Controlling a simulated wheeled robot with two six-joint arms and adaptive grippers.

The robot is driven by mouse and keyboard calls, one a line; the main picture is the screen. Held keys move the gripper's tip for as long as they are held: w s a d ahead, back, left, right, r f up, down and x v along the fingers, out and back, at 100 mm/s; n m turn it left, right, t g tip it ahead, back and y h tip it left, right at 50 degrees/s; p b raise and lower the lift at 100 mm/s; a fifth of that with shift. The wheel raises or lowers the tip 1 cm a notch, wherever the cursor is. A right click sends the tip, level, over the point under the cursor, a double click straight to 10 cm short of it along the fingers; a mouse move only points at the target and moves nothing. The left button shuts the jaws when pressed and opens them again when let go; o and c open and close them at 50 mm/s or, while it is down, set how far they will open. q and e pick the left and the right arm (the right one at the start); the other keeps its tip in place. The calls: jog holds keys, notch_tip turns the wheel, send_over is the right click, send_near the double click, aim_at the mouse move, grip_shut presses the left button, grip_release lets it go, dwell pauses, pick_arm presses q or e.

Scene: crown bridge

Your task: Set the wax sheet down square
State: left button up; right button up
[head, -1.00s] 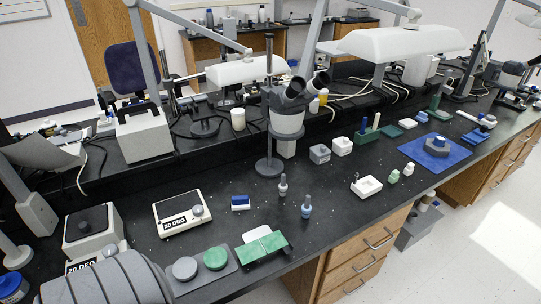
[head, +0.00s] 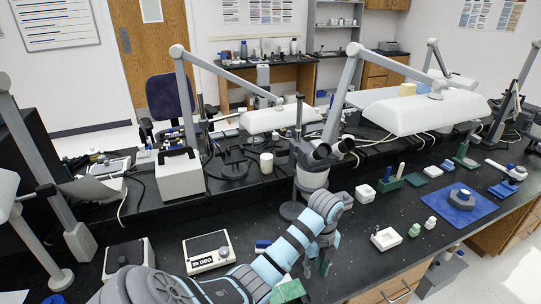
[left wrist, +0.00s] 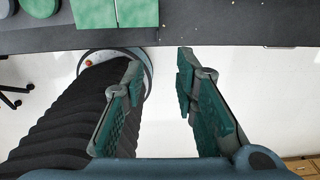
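A flat green sheet, likely the wax sheet, lies at the front of the black bench. In the head view only a part of it (head: 288,291) shows beside my left arm. In the left wrist view, two green pieces with a thin seam between them (left wrist: 95,13) lie near the bench edge, cut off by the top of the picture. My left gripper (head: 318,268) points down, to the right of the green sheet in the head view. In the left wrist view its green-padded fingers (left wrist: 158,68) are apart with nothing between them. My right gripper is not in view.
The bench's front edge (left wrist: 230,40) crosses the left wrist view, with pale floor beyond. A scale labelled "20 DEG" (head: 209,252), a microscope (head: 312,172), a white dish (head: 386,238) and a blue mat (head: 480,212) stand around. Bench between gripper and dish is clear.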

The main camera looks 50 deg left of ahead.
pick_arm(q)
jog(key=b, duration=0.5)
send_over(308, 294)
jog(key=f, duration=0.7)
jog(key=shift+d+f, duration=0.25)
jog(key=shift+d, duration=0.05)
jog(key=f, duration=0.3)
jog(key=f+b, duration=0.1)
jog(key=f, duration=0.1)
jog(key=shift+a+f, duration=0.35)
jog(key=shift+w, duration=0.1)
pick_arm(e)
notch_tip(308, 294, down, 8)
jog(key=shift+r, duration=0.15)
pick_arm(q)
grip_shut()
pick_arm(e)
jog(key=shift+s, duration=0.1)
